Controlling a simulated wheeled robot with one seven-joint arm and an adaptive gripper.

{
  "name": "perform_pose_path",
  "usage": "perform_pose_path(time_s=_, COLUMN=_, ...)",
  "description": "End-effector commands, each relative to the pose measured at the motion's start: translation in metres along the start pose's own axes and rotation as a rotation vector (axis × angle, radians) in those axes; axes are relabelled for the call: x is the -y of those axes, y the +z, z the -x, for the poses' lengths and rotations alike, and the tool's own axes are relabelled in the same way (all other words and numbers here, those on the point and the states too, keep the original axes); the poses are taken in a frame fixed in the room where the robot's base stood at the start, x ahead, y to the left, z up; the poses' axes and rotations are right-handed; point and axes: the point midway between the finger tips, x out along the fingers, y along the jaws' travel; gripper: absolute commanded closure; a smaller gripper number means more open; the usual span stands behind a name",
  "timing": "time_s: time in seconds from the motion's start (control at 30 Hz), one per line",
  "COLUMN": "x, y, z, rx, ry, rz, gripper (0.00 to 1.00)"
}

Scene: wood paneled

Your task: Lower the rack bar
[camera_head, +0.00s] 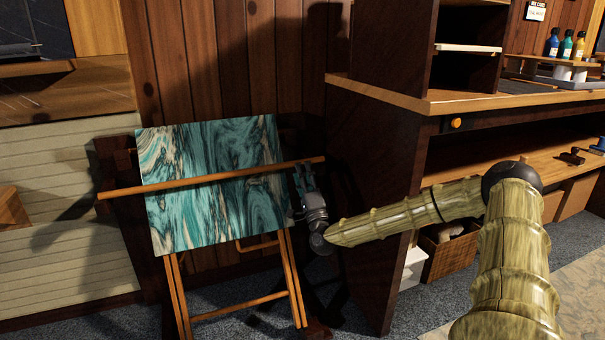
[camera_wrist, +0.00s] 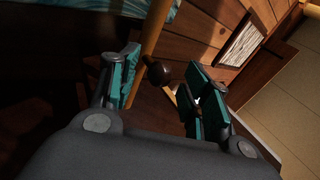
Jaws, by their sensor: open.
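The rack bar (camera_head: 228,176) is a slim orange-brown wooden rod. It lies across the front of a teal marbled sheet (camera_head: 205,220) on a folding wooden rack (camera_head: 292,270), tilting slightly up to the right. My gripper (camera_head: 303,182) is open beside the bar's right end, just below it in the head view. In the wrist view my gripper (camera_wrist: 160,88) has its teal-padded fingers spread. A wooden rod (camera_wrist: 155,25), apparently the bar, runs down toward a dark round knob (camera_wrist: 158,72) in the gap between them. I cannot tell whether either finger touches it.
A wooden desk (camera_head: 460,100) with shelves stands to the right, its side panel (camera_head: 365,190) close to my arm. A wicker basket (camera_head: 450,255) sits under it. Paneled wall (camera_head: 225,60) lies behind the rack, and pale steps (camera_head: 60,200) are at left.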

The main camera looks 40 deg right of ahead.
Motion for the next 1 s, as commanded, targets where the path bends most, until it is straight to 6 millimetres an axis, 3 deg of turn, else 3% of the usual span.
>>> perform_pose_path(time_s=0.53, x=-0.001, y=0.000, z=0.092, rx=0.001, ry=0.003, rz=0.000, gripper=0.52)
perform_pose_path(time_s=0.73, x=-0.001, y=0.000, z=0.108, rx=0.001, ry=0.001, rz=-0.001, gripper=0.52)
perform_pose_path(time_s=1.0, x=-0.001, y=0.000, z=0.111, rx=0.000, ry=0.000, rz=-0.001, gripper=0.52)
